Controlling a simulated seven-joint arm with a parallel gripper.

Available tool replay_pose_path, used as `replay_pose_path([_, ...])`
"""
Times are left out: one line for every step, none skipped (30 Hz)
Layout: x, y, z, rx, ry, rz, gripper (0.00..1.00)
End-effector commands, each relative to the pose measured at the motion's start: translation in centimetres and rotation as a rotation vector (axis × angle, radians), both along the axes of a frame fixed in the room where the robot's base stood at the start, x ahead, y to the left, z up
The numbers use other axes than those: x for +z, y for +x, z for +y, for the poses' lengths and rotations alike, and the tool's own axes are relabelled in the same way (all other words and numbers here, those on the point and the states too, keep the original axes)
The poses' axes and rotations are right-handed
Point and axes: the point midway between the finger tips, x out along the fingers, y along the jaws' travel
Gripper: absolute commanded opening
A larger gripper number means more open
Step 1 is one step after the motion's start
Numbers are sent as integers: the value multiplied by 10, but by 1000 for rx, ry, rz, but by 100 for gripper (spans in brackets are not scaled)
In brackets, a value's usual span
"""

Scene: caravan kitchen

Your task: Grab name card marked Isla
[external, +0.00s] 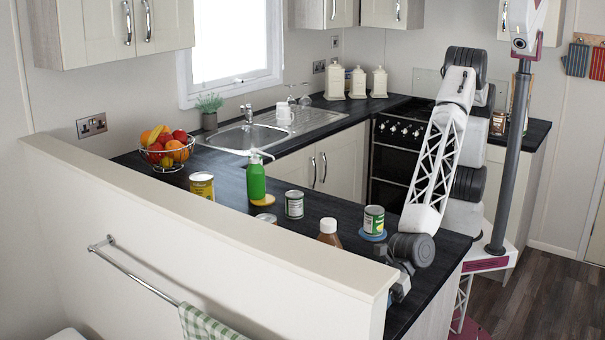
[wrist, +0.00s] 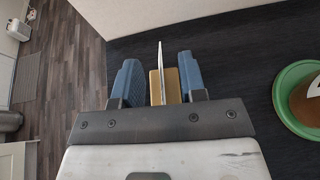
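A thin pale card (wrist: 160,62) stands upright and edge-on in the wrist view, at a tan block (wrist: 156,86) that looks like its holder. No name can be read on it from this angle. My gripper (wrist: 159,80) has its two blue fingers apart, one on each side of the card and block. A gap shows between each finger and the card. In the external view my gripper (external: 401,280) is low at the near right end of the dark counter (external: 330,205), partly behind the cream half wall; the card cannot be made out there.
A green round dish or coaster (wrist: 291,92) with a brown item lies right of my gripper. A brown bottle (external: 329,233), a can on a blue coaster (external: 373,221), another can (external: 294,204) and a green dispenser (external: 256,180) stand along the counter. The half wall (external: 215,225) borders it.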

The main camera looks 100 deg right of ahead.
Motion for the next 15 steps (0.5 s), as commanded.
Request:
replay_pose_path([0,0,0,0,0,0,38])
replay_pose_path([0,0,0,0,0,0,38])
replay_pose_path([0,0,0,0,0,0,38])
replay_pose_path([0,0,0,0,0,0,38])
replay_pose_path([0,0,0,0,0,0,38])
replay_pose_path([0,0,0,0,0,0,38])
replay_pose_path([0,0,0,0,0,0,38])
replay_pose_path([0,0,0,0,0,0,38])
replay_pose_path([0,0,0,0,0,0,38])
replay_pose_path([0,0,0,0,0,0,38])
replay_pose_path([0,0,0,0,0,0,38])
replay_pose_path([0,0,0,0,0,0,38])
replay_pose_path([0,0,0,0,0,0,34])
replay_pose_path([0,0,0,0,0,0,29])
replay_pose_path([0,0,0,0,0,0,23])
